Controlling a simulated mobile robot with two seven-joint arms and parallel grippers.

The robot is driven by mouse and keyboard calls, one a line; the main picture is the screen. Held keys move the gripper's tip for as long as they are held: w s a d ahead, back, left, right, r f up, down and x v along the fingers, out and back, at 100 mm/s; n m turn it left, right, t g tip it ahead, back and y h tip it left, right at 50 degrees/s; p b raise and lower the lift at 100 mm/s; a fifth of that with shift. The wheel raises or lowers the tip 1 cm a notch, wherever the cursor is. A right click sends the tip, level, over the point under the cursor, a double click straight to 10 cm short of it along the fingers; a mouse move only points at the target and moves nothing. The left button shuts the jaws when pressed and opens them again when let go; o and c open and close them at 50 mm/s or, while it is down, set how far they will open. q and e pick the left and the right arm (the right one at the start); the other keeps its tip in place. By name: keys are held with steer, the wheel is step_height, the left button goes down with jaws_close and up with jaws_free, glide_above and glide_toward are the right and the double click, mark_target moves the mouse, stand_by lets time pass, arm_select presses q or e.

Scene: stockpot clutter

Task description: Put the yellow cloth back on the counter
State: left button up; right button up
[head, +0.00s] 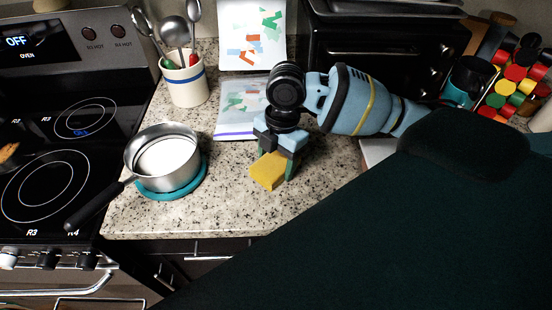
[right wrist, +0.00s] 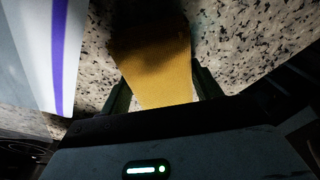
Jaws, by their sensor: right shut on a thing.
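The yellow cloth (head: 268,171) is between the fingers of my right gripper (head: 274,165), over the granite counter (head: 235,205) to the right of the saucepan. In the right wrist view the yellow cloth (right wrist: 160,72) spans the space between both fingertips, with the speckled counter (right wrist: 225,35) behind it. My right gripper is shut on the cloth. I cannot tell whether the cloth touches the counter or hangs just above it. My left gripper is not in view.
A saucepan (head: 172,160) stands on a teal trivet (head: 185,187), its handle pointing toward the stove (head: 50,150). A utensil crock (head: 186,80) and a plastic bag with coloured pieces (head: 236,108) are behind. A toaster oven (head: 370,45) stands at the back. Counter in front of the cloth is clear.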

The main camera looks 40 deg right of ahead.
mark_target(280, 157)
steer(key=o, duration=1)
steer(key=shift+c, duration=0.2)
step_height(280, 157, up, 12)
steer(key=d, duration=0.1)
steer(key=shift+w+d+p, duration=0.2)
steer(key=shift+d+p, duration=0.15)
steer(key=shift+p, duration=0.1)
steer(key=shift+a, duration=0.15)
